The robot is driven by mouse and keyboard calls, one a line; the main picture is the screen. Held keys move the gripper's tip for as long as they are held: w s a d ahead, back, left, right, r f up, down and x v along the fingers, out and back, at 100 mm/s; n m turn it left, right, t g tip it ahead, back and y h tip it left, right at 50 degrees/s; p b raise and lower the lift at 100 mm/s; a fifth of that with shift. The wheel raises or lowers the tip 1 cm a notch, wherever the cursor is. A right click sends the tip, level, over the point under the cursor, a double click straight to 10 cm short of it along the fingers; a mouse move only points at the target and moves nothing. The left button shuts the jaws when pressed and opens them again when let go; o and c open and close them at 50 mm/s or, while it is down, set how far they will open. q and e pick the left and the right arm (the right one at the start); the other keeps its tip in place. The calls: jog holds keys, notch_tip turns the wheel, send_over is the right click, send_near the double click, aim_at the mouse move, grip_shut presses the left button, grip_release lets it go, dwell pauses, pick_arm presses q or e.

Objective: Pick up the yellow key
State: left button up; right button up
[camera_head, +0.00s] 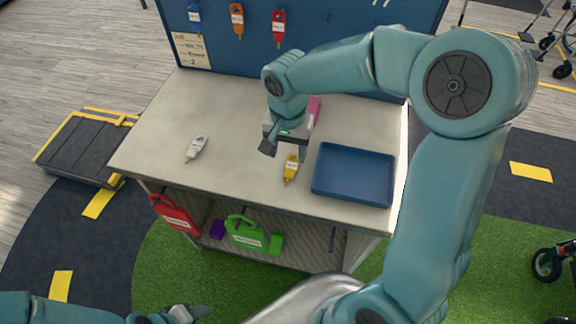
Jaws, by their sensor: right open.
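The yellow key (290,169) lies on the light tabletop of the workbench (235,115), just left of a blue tray. My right gripper (287,148) is open and points down over the table. Its fingers show just behind the yellow key, with no key held between them. I cannot tell how high they are above the top. My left gripper (188,313) shows small at the bottom edge, low in front of the bench, and its jaws are unclear.
A blue tray (352,174) is empty. A pink object (313,107) is partly hidden behind my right gripper. Blue, orange and red tags hang on the back panel (300,40). Red (176,215) and green (244,234) cases sit below.

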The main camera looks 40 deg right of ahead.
aim_at(289, 175)
jog(key=shift+s+f, duration=0.15)
jog(key=shift+f, duration=0.5)
jog(key=shift+s+f, duration=0.15)
jog(key=shift+f, duration=0.45)
jog(key=shift+s+a+f, duration=0.1)
jog(key=shift+s+f, duration=0.05)
jog(key=shift+f, duration=0.3)
jog(key=f, duration=0.1)
jog(key=f+p, duration=0.1)
jog(key=f, duration=0.2)
jog(key=shift+w+d+f, duration=0.15)
jog(key=shift+w+d, duration=0.05)
jog(key=shift+w, duration=0.1)
jog(key=shift+s+a+f, duration=0.15)
jog(key=shift+s+f, duration=0.05)
jog(key=shift+w+f, duration=0.1)
jog(key=shift+w, duration=0.1)
jog(key=c, duration=0.7)
jog(key=shift+c, duration=1.3)
pick_arm(q)
jog(key=shift+s+r, duration=0.45)
jog(key=shift+r, duration=0.4)
pick_arm(e)
jog(key=shift+s, duration=0.15)
